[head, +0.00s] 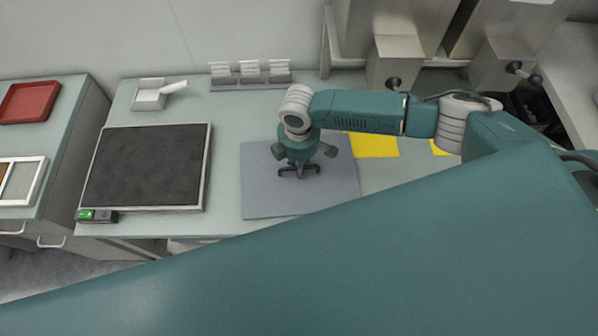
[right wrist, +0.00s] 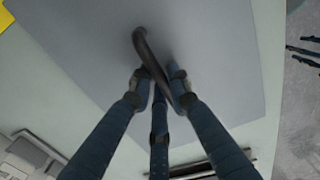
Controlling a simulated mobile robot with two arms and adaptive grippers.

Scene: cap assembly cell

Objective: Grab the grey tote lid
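The grey tote lid (head: 258,188) is a flat panel lying on the pale green bench in the head view. It fills much of the right wrist view (right wrist: 220,50). A dark curved handle (right wrist: 142,45) stands up from it. My right gripper (head: 299,168) points down over the lid's middle. In the right wrist view its fingers (right wrist: 160,80) come together closely around the handle and look shut on it. My left gripper is outside the head view; dark spread fingers at the right edge of the right wrist view (right wrist: 304,52) look like it, empty and over the floor.
A dark mat in a light frame (head: 145,165) lies left of the lid. A white scoop-like tray (head: 150,97) and several small racks (head: 250,73) stand at the back. Yellow pads (head: 375,145) lie right of the lid. A red tray (head: 30,101) is far left.

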